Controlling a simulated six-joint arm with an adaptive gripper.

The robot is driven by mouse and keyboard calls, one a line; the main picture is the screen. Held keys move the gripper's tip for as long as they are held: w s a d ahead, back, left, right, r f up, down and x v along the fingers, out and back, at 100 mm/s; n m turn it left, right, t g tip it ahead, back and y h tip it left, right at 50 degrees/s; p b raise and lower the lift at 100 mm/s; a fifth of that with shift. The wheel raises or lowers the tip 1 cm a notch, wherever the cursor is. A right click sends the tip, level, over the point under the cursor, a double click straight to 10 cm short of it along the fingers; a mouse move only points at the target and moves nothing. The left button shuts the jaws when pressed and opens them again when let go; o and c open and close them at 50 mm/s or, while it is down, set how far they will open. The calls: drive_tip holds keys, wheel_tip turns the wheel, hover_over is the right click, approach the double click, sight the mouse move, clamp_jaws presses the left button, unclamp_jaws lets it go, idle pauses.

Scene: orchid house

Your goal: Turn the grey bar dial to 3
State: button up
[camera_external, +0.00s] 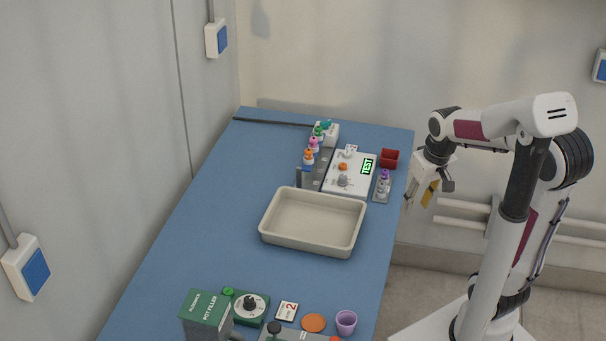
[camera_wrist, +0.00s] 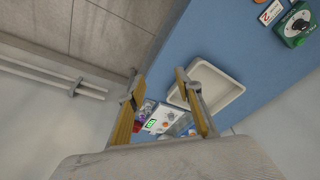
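A white panel (camera_external: 358,184) with a lit green "TEST" display (camera_external: 367,166) lies toward the far end of the blue table. A small grey knob (camera_external: 343,181), which looks like the grey bar dial, sits on its near part, below an orange knob (camera_external: 343,167). Its pointing direction and any numbers are too small to read. My gripper (camera_external: 421,195) is in the air to the right of the table, apart from the panel. In the wrist view my gripper (camera_wrist: 158,82) has its yellow-lined fingers spread and empty, with the panel (camera_wrist: 163,121) partly visible between them.
A beige tray (camera_external: 284,240) lies in front of the panel. Coloured bottles (camera_external: 309,156) stand left of it; a purple-capped bottle (camera_external: 383,184) and red container (camera_external: 390,158) stand right. A green box with a black dial (camera_external: 249,304) is at the near end. The table's left middle is clear.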

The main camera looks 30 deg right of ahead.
drive_tip(key=w+d+f, duration=0.2)
drive_tip(key=w+f, duration=0.3)
drive_tip(key=w, duration=0.7)
drive_tip(key=n+y, duration=0.1)
drive_tip(key=n, duration=0.2)
approach(343, 176)
drive_tip(key=shift+t, duration=0.3)
drive_tip(key=s+f, duration=0.4)
drive_tip(key=s, duration=0.1)
drive_tip(key=shift+d, duration=0.1)
drive_tip(key=w+r+n, duration=0.1)
drive_tip(key=w, duration=0.1)
drive_tip(key=w+r+n+t, duration=0.1)
drive_tip(key=w+r, duration=0.1)
drive_tip(key=shift+y, duration=0.3)
drive_tip(key=shift+f, duration=0.15)
drive_tip(key=shift+x, duration=3.8)
clamp_jaws()
